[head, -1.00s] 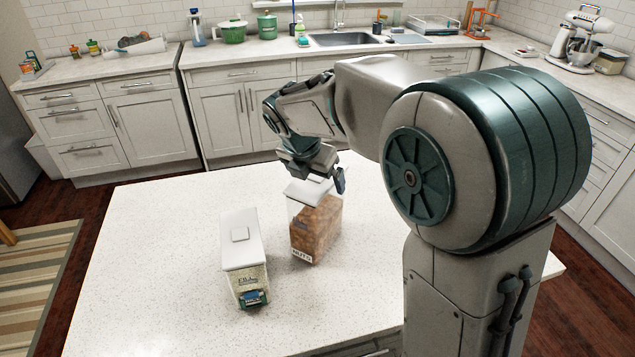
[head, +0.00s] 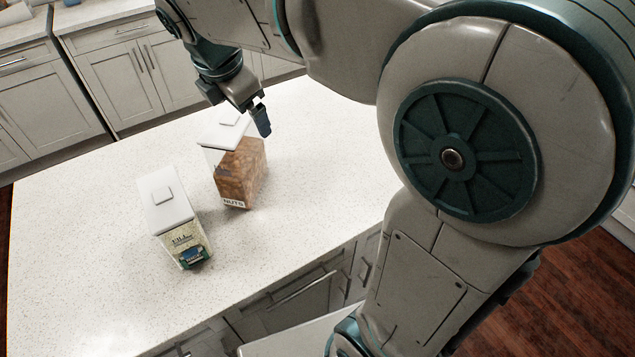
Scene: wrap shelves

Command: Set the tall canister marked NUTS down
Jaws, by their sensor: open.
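The tall canister marked NUTS (head: 240,175) stands upright on the white speckled island counter (head: 90,230) in the head view. It is clear with brown contents, a white lid and a NUTS label low on its front. My gripper (head: 248,115) is open just above and behind its lid, at the lid's upper right. One dark finger shows clearly to the right of the lid; the other is mostly hidden. I cannot tell whether the gripper touches the lid.
A second white-lidded canister (head: 180,225) with a pale printed label stands to the left and nearer, a small gap from the NUTS canister. The counter's near edge with cabinet drawers (head: 300,290) lies below. The counter's left and far parts are clear.

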